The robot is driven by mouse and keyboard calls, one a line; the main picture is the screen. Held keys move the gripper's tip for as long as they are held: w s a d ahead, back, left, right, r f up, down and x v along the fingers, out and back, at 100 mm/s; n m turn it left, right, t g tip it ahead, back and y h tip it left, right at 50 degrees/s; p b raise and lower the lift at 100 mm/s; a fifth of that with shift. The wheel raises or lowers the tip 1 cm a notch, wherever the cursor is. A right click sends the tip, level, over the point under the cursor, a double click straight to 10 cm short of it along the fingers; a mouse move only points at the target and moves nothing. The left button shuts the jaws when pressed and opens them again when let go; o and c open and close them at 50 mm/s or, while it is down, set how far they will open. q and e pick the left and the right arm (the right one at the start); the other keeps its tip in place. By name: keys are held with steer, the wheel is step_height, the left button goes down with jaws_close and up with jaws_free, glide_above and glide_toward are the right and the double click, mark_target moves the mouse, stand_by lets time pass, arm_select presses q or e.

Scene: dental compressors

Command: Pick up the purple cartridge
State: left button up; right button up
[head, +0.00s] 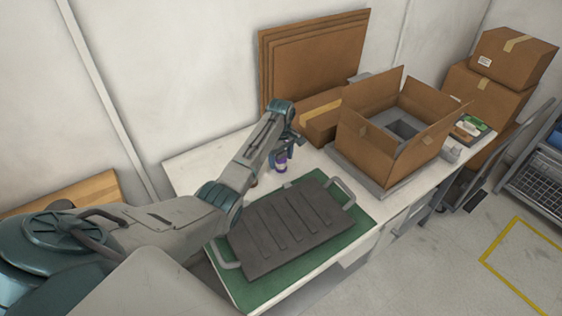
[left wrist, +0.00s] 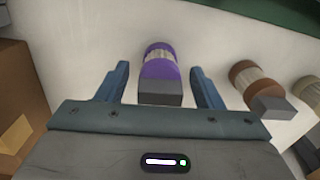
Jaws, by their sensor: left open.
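The purple cartridge (head: 281,162) stands on the white table, behind the dark ribbed panel. It also shows in the left wrist view (left wrist: 160,69), with purple bands, a pale ribbed middle and a grey block at its near end. My left gripper (head: 288,147) is open at the cartridge. In the left wrist view, the two blue fingers (left wrist: 159,78) lie on either side of the cartridge, with a visible gap on each side. In the head view the arm partly covers the cartridge. My right gripper is not in view.
A brown cartridge (left wrist: 254,84) and another pale one (left wrist: 306,92) stand to the right in the left wrist view. The dark ribbed panel (head: 290,232) lies on a green mat (head: 352,241). An open carton (head: 368,143) and a closed box (head: 321,122) stand to the right.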

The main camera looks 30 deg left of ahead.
arm_select(q)
steer(key=c, duration=0.9)
steer(key=shift+c, duration=0.9)
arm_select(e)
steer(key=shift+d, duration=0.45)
arm_select(q)
steer(key=shift+r, duration=0.15)
